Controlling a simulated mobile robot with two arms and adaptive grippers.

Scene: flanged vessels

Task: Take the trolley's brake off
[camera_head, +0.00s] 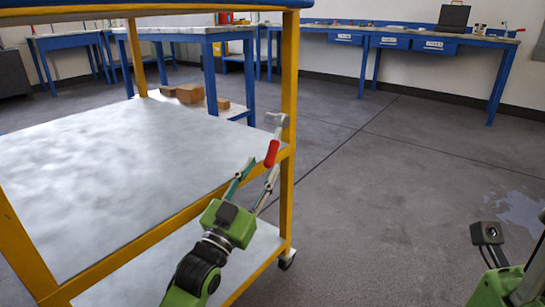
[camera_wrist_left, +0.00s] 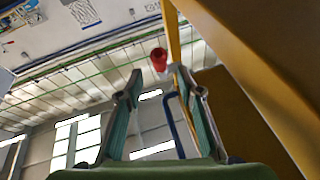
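The trolley (camera_head: 288,80) has a yellow frame and grey shelves and fills the left of the head view. On its near right post is a grey brake lever (camera_head: 277,119) with a red grip (camera_head: 272,153) hanging down at a slant. My left gripper (camera_head: 262,168) is open just below the red grip. In the left wrist view the red grip (camera_wrist_left: 159,60) shows between and beyond the spread fingertips, with nothing held. I cannot tell whether a finger touches it. My right arm's green wrist (camera_head: 500,285) is at the lower right; its fingers are cut off by the picture edge.
A caster (camera_head: 287,260) stands under the trolley's near right post. Brown boxes (camera_head: 189,93) lie on a low surface behind the trolley. A blue workbench (camera_head: 410,42) runs along the back wall. The grey floor (camera_head: 400,170) to the right is clear.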

